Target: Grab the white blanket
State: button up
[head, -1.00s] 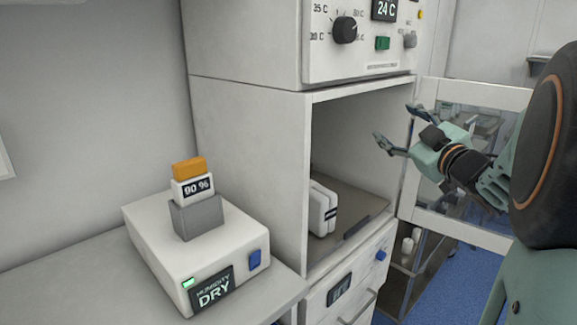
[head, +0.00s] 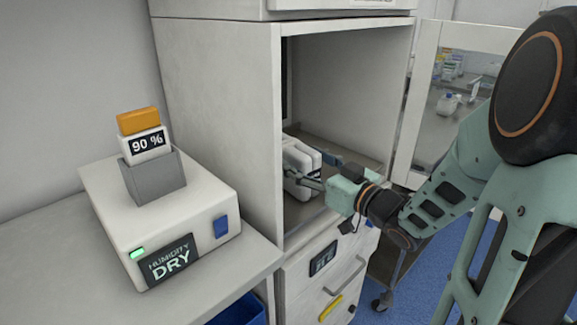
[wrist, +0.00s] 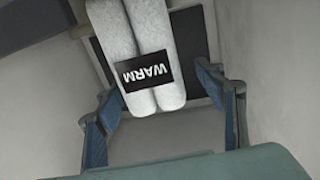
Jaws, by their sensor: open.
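The white blanket (head: 297,158) is a folded white bundle with a dark band, standing on the shelf inside the open cabinet. In the wrist view the blanket (wrist: 130,45) shows two rolled folds and a black label reading WARM. My gripper (head: 318,170) reaches through the cabinet opening from the right, its fingers at the blanket's near end. In the wrist view my gripper (wrist: 160,105) is open, with a finger on each side of the blanket's near end. I see gaps beside the blanket there; the head view partly hides the blanket behind the fingers.
The cabinet's left side wall (head: 225,130) and shelf (head: 355,165) bound the space around my gripper. The glass door (head: 412,110) stands open at right. A humidity box (head: 185,215) with a 90 % block (head: 148,142) sits on the left counter. A drawer (head: 325,270) lies below.

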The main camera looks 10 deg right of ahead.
aim_at(289, 146)
jog(key=shift+d+r+b+x, duration=0.15)
jog(key=shift+b+x, duration=0.25)
jog(key=shift+x, duration=1.15)
jog(key=shift+d+r+b+x, duration=0.1)
jog(key=shift+r+b+x, duration=0.2)
jog(key=shift+x, duration=1.25)
jog(key=shift+w, duration=0.1)
jog(key=shift+c, duration=0.7)
jog(key=shift+f, duration=0.1)
jog(key=c, duration=1.3)
jog(key=shift+c, duration=0.4)
